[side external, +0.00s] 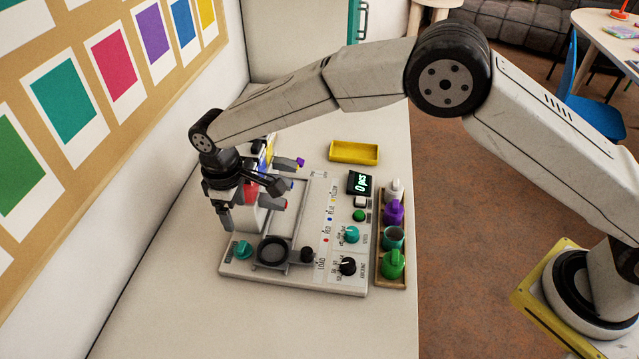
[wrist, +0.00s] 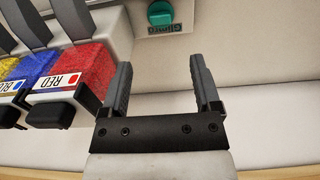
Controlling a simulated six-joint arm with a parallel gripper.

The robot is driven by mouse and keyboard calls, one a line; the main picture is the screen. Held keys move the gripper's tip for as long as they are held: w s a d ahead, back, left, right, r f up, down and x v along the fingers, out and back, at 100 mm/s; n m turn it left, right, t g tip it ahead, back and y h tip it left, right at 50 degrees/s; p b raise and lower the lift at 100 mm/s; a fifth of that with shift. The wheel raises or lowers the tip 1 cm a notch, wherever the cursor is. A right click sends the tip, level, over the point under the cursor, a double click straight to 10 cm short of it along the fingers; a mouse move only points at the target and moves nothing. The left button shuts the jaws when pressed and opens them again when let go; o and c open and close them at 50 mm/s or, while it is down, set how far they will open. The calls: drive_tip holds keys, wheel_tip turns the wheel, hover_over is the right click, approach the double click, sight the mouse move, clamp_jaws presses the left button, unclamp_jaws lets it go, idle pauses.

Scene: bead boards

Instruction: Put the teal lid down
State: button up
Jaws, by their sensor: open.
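The teal lid (side external: 242,249) sits on the front left corner of the pale machine (side external: 342,283). It also shows as a teal piece (wrist: 160,13) beside a small printed label in the wrist view. My gripper (side external: 248,205) is open and hangs above and behind the lid, apart from it. In the wrist view my gripper (wrist: 160,78) has nothing between its fingers. A teal jar (side external: 392,240) with a dark open top stands in the wooden rack (side external: 383,283).
Red (wrist: 78,75) and blue (wrist: 38,67) hoppers stand close beside my gripper. The machine carries a dark ring (side external: 272,252), knobs and a display (side external: 360,184). White, purple and green bottles share the rack. A yellow tray (side external: 354,152) lies behind. The front counter is clear.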

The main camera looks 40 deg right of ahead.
drive_tip(key=shift+r, duration=0.4)
idle(0.3)
drive_tip(key=s+d+r+m, duration=0.2)
drive_tip(key=s+d, duration=0.1)
drive_tip(key=d, duration=0.7)
drive_tip(key=s+d+r+m, duration=0.2)
drive_tip(key=s+d, duration=0.1)
drive_tip(key=d, duration=0.6)
drive_tip(key=s+d+r+m+t, duration=0.1)
drive_tip(key=s+d+m, duration=0.4)
drive_tip(key=s+d, duration=0.8)
drive_tip(key=shift+s+r+t, duration=0.2)
drive_tip(key=shift+s+t, duration=0.6)
drive_tip(key=shift+s, duration=0.35)
